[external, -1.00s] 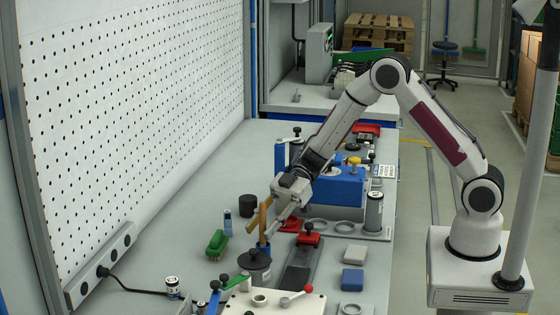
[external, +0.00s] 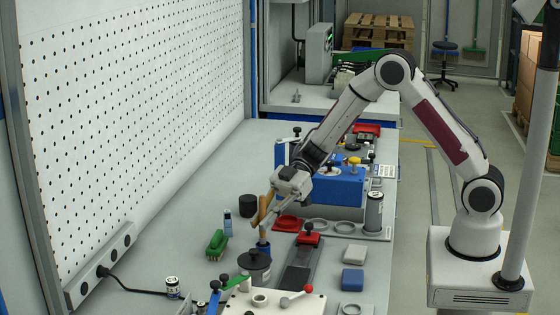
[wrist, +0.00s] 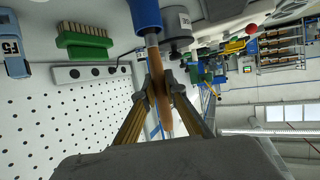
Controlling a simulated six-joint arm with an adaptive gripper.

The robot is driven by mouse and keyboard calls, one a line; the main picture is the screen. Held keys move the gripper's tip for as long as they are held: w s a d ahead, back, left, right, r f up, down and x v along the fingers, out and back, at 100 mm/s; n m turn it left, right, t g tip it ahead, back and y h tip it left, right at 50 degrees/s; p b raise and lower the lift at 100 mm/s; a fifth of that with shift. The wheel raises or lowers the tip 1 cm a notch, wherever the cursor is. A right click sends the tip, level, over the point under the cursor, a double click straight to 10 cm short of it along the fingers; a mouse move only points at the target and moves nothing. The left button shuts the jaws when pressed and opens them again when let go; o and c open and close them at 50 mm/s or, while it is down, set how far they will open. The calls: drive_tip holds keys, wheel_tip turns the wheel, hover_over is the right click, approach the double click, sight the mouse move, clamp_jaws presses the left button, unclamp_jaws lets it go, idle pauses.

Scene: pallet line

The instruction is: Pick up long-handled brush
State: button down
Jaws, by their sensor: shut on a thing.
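The long-handled brush shows as an upright wooden handle (external: 263,212) left of the bench's middle. Its lower end meets a blue cylindrical part (external: 263,247); I cannot tell if this is a holder or part of the brush. My gripper (external: 266,219) is shut on the handle from the upper right. In the wrist view the fingertips of my gripper (wrist: 160,88) press on both sides of the wooden handle (wrist: 155,62), and the blue part (wrist: 146,16) is at the top. The bristles are not visible.
A green block brush (external: 216,245) lies to the left. A dark lidded pot (external: 256,267) stands close in front of the blue part. A red-handled tool (external: 308,238) and a red ring (external: 287,223) are to the right. A perforated wall panel (external: 130,110) borders the bench.

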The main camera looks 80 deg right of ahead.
sight(262, 195)
drive_tip(key=shift+r, duration=4)
